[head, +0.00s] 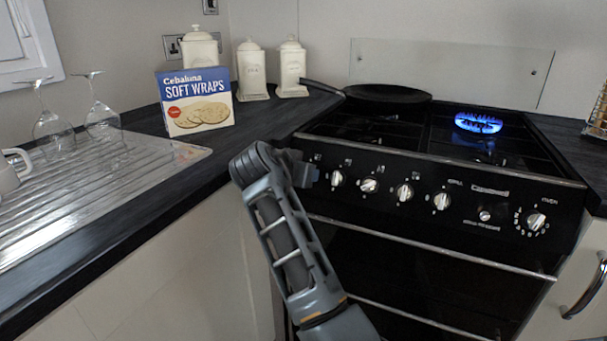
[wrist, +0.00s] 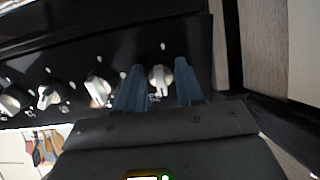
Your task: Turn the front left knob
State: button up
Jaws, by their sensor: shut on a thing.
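My gripper (head: 306,175) is at the left end of the stove's (head: 430,200) front panel, fingers pointing at the panel. In the wrist view, its two blue fingers (wrist: 158,70) are on either side of a silver knob (wrist: 161,80), the end one of the row, and are shut on it. In the head view, the gripper hides this knob. The neighbouring knob (head: 337,178) is just right of the gripper and clear of it; it also shows in the wrist view (wrist: 98,88). Further knobs follow to the right in the head view.
A blue flame (head: 478,122) burns on the back right burner. A black frying pan (head: 386,94) sits at the back left of the hob. A soft wraps box (head: 196,102), canisters (head: 252,72) and upside-down glasses (head: 53,130) stand on the left worktop (head: 140,205).

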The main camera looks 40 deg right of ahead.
jog(key=o, duration=1)
jog(key=v, duration=0.7)
jog(key=shift+s+a+p, duration=0.15)
jog(key=shift+a+p, duration=0.2)
jog(key=shift+r, duration=0.15)
